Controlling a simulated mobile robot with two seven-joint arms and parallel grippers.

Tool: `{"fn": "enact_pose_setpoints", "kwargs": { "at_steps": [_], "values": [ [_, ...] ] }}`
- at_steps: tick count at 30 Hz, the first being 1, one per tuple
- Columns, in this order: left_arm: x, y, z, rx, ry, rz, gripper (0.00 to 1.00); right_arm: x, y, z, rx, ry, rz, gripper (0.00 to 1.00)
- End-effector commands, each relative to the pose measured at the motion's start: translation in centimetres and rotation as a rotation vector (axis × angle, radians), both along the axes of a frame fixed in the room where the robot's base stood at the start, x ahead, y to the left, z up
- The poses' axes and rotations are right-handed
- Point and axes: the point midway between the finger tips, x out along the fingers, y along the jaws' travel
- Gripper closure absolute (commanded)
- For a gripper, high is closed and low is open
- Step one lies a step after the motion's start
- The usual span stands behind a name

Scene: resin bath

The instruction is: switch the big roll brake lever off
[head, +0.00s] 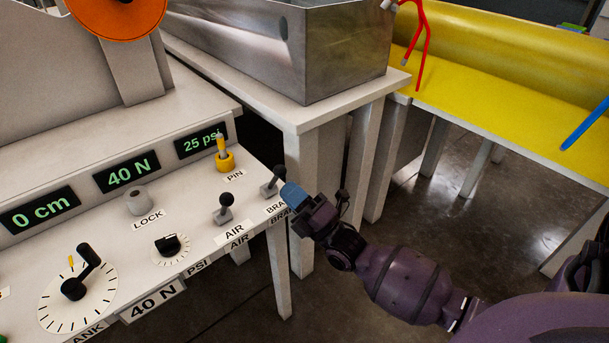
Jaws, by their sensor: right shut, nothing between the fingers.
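The brake lever (273,181) is a small dark-knobbed lever at the right end of the white control panel, above a label partly hidden that reads "BRA". Its knob tilts up and to the right. My right gripper (289,192) has blue fingertips and is shut and empty, right beside the lever on its right side. I cannot tell whether the fingertips touch the lever. My left gripper is not in view.
The panel also holds an air lever (224,208), a yellow pin (225,157), a grey lock knob (139,201), a small black dial (170,245) and a crank (80,275). A metal bath (330,55) stands behind. A yellow sheet-covered table (470,90) is at right.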

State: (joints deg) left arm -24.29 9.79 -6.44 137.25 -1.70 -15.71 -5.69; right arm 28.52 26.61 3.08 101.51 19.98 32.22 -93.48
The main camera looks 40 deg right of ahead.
Motion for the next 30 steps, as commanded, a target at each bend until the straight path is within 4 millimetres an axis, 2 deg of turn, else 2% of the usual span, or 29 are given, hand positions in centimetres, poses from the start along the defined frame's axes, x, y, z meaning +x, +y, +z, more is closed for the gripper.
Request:
{"fn": "enact_pose_setpoints", "kwargs": {
  "at_steps": [7,30],
  "values": [
    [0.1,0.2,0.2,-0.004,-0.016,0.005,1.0,1.3,0.3,0.7,0.0,0.001,0.0,1.0],
    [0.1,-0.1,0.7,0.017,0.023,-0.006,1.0,1.7,0.3,1.7,0.002,0.053,-0.001,1.0]
  ]
}}
